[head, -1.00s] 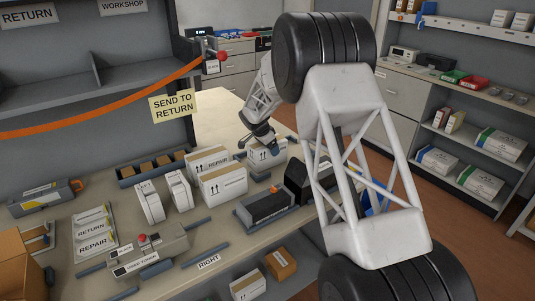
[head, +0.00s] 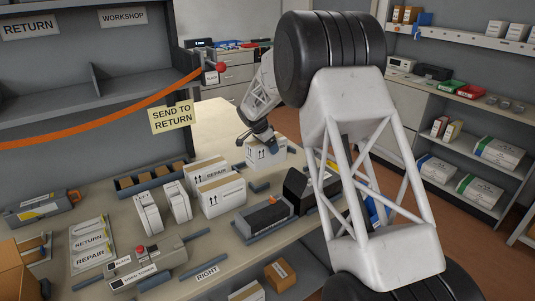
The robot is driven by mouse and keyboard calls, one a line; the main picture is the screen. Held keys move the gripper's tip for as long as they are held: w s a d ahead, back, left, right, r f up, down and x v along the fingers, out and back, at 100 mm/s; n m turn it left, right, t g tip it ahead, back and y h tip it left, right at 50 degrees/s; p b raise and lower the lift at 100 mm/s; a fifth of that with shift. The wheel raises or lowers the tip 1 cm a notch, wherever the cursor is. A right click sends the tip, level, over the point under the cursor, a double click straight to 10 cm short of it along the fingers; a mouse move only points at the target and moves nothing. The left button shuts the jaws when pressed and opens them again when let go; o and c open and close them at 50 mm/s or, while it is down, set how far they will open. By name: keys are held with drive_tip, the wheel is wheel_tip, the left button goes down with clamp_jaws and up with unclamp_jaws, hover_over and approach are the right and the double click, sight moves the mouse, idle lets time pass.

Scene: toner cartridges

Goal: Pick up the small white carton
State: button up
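The small white carton (head: 268,153) has dark arrow marks on its front and stands out past the larger cartons, near the far side of the bench. My gripper (head: 257,141) is at the carton's top left, pointing down, with its fingers at the carton's upper part. It appears shut on the carton, which sits slightly above the bench. The fingers are small in this view, and their far side is hidden.
Two larger white cartons (head: 221,195) with brown tape stand just left. A dark cartridge (head: 264,215) lies in front, with a black block (head: 297,188) beside it. Short blue-grey rails (head: 260,187) lie on the bench (head: 220,120). The bench's back is bare.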

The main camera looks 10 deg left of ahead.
drive_tip(key=shift+r, duration=2.2)
drive_tip(key=s+d+r+n+y, duration=0.1)
drive_tip(key=s+d+r+n, duration=0.1)
drive_tip(key=d, duration=1)
drive_tip(key=s+d+r+n+t+y, duration=0.1)
drive_tip(key=s+d+r+n, duration=0.2)
drive_tip(key=d, duration=1)
drive_tip(key=s+d+r+n+y, duration=0.1)
drive_tip(key=s+d+n, duration=0.3)
drive_tip(key=d, duration=0.8)
drive_tip(key=shift+d+r, duration=0.25)
drive_tip(key=shift+r, duration=0.6)
drive_tip(key=shift+a, duration=0.2)
